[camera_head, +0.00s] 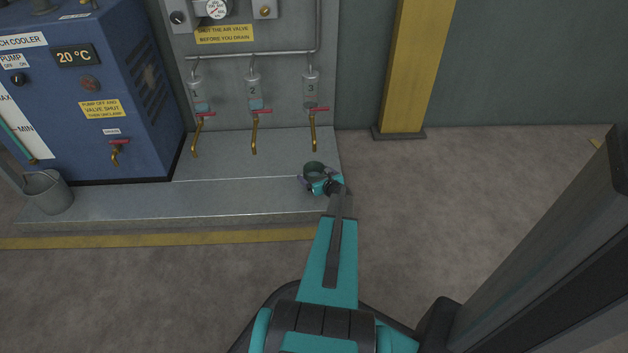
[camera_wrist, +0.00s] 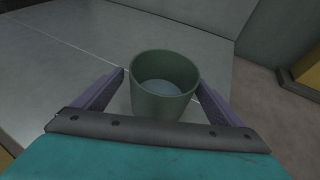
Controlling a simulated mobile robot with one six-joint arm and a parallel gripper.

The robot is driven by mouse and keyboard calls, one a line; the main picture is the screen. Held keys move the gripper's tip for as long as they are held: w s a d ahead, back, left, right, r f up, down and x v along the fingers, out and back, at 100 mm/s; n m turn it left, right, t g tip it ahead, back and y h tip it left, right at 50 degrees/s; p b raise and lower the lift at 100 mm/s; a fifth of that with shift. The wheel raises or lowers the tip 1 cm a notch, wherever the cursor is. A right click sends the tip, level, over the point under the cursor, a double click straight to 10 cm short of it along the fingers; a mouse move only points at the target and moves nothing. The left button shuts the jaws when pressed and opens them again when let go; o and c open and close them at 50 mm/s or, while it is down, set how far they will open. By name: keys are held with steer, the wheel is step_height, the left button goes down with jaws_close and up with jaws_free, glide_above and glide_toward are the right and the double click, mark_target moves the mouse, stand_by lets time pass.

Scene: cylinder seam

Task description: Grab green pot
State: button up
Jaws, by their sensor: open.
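The green pot (camera_wrist: 164,88) is a round, open-topped cup standing upright on the grey metal step, with something pale at its bottom. In the head view the pot (camera_head: 314,170) is near the step's right end, partly hidden by my wrist. My gripper (camera_wrist: 162,84) is open, with one purple finger on each side of the pot. The left finger is close to the pot's wall; I cannot tell whether either finger touches it. In the head view my gripper (camera_head: 311,180) is small and mostly covered by the arm.
Valve 3 (camera_head: 313,125) with a red handle and brass spout hangs just behind the pot, with more valves to its left. A blue cooler (camera_head: 105,85) and a grey bucket (camera_head: 48,192) stand at left. A yellow post (camera_head: 415,65) stands right.

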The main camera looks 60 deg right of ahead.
mark_target(310, 170)
steer(key=shift+w+d+f+b, duration=0.45)
steer(key=shift+w+f+b, duration=0.05)
steer(key=b+x, duration=0.1)
steer(key=x, duration=0.1)
steer(key=shift+w+d+f, duration=0.15)
steer(key=shift+d+f, duration=0.1)
steer(key=shift+w+d+b, duration=0.25)
steer(key=shift+w+b, duration=0.05)
steer(key=shift+w, duration=0.1)
steer(key=c, duration=1.3)
steer(key=shift+c, duration=0.2)
steer(key=shift+r, duration=0.15)
